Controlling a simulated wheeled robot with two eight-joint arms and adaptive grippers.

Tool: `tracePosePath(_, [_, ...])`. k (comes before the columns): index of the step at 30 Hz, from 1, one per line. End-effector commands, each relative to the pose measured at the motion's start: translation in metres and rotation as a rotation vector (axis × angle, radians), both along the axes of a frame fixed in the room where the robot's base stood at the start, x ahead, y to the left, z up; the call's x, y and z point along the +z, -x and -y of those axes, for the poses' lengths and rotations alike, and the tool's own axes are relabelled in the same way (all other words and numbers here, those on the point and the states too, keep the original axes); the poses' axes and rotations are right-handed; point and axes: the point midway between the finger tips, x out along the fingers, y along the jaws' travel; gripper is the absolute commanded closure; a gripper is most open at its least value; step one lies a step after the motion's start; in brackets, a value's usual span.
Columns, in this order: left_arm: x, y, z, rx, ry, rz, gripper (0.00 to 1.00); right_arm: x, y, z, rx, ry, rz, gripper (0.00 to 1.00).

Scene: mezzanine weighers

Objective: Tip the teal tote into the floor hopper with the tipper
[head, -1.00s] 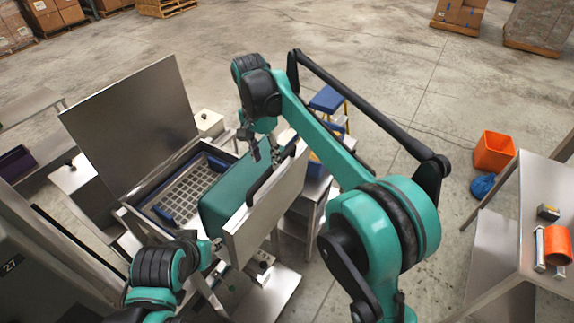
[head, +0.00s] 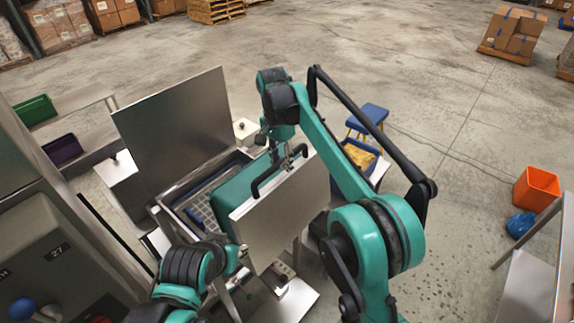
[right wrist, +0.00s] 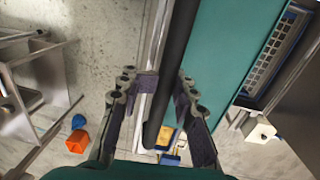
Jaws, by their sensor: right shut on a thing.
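The teal tote (head: 236,190) sits in the tipper, behind its steel panel (head: 285,215), and only part of it shows. In the right wrist view the tote (right wrist: 225,65) fills the upper middle. A black bar handle (head: 262,183) runs along the panel's top edge. My right gripper (head: 290,158) is at this handle; in the right wrist view its fingers (right wrist: 160,92) are on either side of the black bar. The hopper, with a grid (head: 200,210), lies left of the tote under a raised steel lid (head: 172,120). My left gripper (head: 240,258) is beside the panel's lower left edge; its fingers are unclear.
A blue bin with yellow contents (head: 360,156) and a blue stool (head: 368,115) stand right of the tipper. An orange bin (head: 537,188) and blue bag (head: 519,225) are on the floor at right. A grey cabinet (head: 50,245) stands at left. Open floor lies beyond.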

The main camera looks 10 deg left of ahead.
Motion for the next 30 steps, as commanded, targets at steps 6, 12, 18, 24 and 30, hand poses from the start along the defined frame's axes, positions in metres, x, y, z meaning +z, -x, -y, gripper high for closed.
tracePosePath(6, [0.0049,-0.0001,0.0001,0.000,0.000,0.000,0.66,0.0013,-0.0084,-0.0175,0.006,-0.021,0.017,1.00])
tracePosePath(12, [0.0053,-0.0001,0.0001,0.000,0.000,0.000,0.66,0.0012,-0.0094,-0.0188,0.006,-0.021,0.017,1.00])
tracePosePath(18, [0.0051,-0.0001,0.0001,0.000,0.000,0.000,0.66,0.0009,-0.0093,-0.0189,0.006,-0.021,0.017,1.00])
tracePosePath(24, [0.0051,-0.0001,0.0001,0.000,0.000,0.000,0.66,0.0010,-0.0091,-0.0184,0.006,-0.020,0.017,0.56])
tracePosePath(30, [0.0051,-0.0001,0.0001,0.000,0.000,0.000,0.66,0.0014,-0.0091,-0.0180,0.007,-0.020,0.017,0.42])
